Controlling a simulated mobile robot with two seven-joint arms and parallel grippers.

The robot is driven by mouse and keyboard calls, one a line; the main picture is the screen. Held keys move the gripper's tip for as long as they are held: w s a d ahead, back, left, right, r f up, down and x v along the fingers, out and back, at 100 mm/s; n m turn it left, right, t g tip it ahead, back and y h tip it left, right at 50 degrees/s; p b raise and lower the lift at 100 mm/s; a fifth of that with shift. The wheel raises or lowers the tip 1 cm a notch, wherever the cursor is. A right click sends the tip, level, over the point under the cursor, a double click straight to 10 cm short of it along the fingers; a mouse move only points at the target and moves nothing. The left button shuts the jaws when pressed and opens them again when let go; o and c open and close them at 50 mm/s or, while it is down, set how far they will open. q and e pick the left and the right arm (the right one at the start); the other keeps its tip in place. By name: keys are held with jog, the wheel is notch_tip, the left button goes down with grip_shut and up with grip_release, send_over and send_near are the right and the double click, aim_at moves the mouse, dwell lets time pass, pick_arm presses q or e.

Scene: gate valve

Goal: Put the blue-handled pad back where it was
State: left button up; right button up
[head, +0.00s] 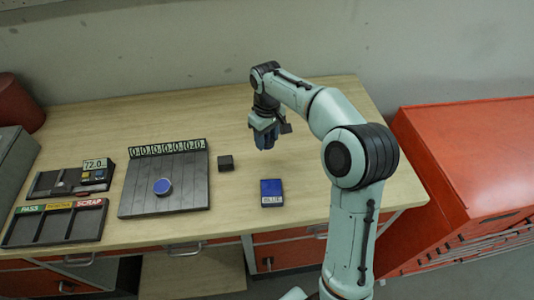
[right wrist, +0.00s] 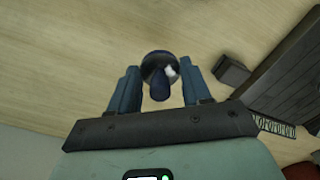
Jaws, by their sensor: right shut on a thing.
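My right gripper (head: 265,131) is above the table, right of its middle, pointing down. In the right wrist view its two blue fingers (right wrist: 160,84) stand either side of a round dark pad with a blue handle (right wrist: 158,72), and it is shut on this pad. In the head view the gripper mostly hides the pad, and I cannot tell how far above the table it is. A blue box marked BLUE (head: 271,193) lies on the table nearer the front edge. A small black block (head: 226,163) sits left of the gripper. My left gripper is not in view.
A dark slatted board (head: 185,168) with number tiles along its back holds a blue disc (head: 162,187). Left of it are a PASS/SCRAP tray (head: 55,224) and a device reading 72.0 (head: 94,174). A red cabinet (head: 470,160) stands right. The table's back middle is clear.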

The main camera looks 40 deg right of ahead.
aim_at(266, 159)
notch_tip(266, 159, down, 7)
jog(key=shift+w+b, duration=0.1)
jog(key=shift+b, duration=0.25)
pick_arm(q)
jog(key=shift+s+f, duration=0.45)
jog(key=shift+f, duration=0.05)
pick_arm(e)
jog(key=shift+w+f, duration=0.1)
jog(key=shift+f, duration=0.05)
jog(key=o, duration=0.9)
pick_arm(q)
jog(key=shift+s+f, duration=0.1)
pick_arm(e)
jog(key=shift+o, duration=0.2)
notch_tip(266, 159, up, 12)
jog(key=shift+f+p, duration=0.15)
jog(key=shift+p, duration=0.7)
jog(key=shift+r, duration=0.3)
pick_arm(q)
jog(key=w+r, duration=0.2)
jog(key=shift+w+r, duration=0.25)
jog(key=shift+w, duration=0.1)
